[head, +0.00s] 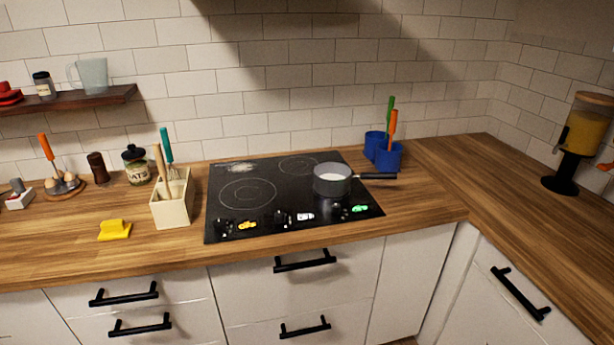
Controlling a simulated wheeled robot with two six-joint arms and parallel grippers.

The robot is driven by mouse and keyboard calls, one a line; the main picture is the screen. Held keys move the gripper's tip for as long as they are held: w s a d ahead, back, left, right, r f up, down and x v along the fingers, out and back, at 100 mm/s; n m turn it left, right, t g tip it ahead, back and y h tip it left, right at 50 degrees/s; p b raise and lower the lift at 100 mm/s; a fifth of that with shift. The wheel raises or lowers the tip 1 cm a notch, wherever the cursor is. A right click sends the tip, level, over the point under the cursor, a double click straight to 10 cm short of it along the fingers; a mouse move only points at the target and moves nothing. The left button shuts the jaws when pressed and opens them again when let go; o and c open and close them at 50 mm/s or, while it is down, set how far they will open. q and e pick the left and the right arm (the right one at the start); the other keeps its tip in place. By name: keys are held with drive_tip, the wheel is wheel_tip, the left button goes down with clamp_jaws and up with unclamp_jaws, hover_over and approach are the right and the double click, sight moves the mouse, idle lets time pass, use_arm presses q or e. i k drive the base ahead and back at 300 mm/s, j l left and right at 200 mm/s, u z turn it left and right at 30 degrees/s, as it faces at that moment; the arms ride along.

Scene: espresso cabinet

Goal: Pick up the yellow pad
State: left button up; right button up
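The yellow pad (115,230) lies on the wooden countertop (60,245) at the left, near the front edge. It is small, with a raised part on top. It stands apart from the cream utensil box (172,208) to its right. Neither of my grippers shows in the head view, so their state is hidden.
A black cooktop (235,205) bears a grey pot (332,182) and several small coloured items along its front. A jar (136,165), a dark shaker (97,168) and an egg holder (70,186) stand behind the pad. The counter around the pad is clear.

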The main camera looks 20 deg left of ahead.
sight(116, 229)
drive_tip(key=u, duration=1.85)
